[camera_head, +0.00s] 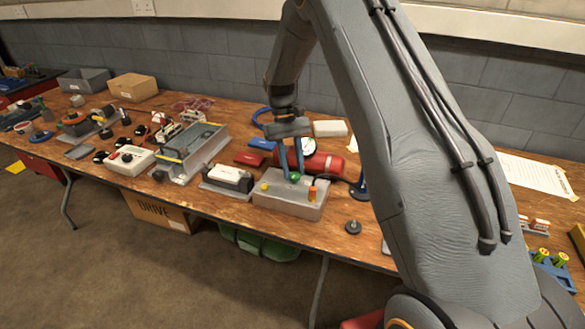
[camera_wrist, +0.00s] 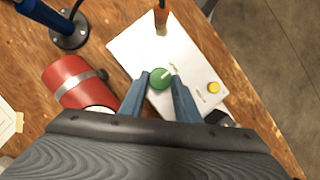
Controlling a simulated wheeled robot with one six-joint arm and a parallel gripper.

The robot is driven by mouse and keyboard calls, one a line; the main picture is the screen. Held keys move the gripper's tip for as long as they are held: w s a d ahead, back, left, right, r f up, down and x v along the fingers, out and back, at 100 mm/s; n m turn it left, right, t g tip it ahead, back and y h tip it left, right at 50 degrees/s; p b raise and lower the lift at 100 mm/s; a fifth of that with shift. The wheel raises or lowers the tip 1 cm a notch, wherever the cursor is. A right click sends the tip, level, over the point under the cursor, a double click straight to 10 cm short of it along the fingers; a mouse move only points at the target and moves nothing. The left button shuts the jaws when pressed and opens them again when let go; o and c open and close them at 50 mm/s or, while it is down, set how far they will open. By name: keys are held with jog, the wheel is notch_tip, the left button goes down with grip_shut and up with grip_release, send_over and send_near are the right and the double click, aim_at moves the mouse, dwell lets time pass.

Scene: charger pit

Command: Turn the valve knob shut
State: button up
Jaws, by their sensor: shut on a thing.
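The valve knob (camera_wrist: 160,78) is round and green with a pale pointer mark. It sits on top of a light grey box (camera_wrist: 190,62), and in the head view the knob (camera_head: 294,177) shows small between my fingers. My gripper (camera_wrist: 162,80) points down over the box, with one blue finger on each side of the knob. It is shut on the knob. In the head view my gripper (camera_head: 293,176) reaches down to the top of the box (camera_head: 275,203). The inner finger faces are partly hidden.
On the box are an orange post (camera_head: 312,193) and a yellow button (camera_head: 264,186). A red cylinder (camera_wrist: 75,82) with a metal band lies close behind. A blue post on a dark round base (camera_wrist: 68,32) stands nearby. A dark knob (camera_head: 353,227) lies at the table's front.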

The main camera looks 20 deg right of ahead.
jog(key=shift+w, duration=0.15)
jog(key=o, duration=1)
jog(key=shift+b+v, duration=1)
jog(key=shift+v, duration=2.95)
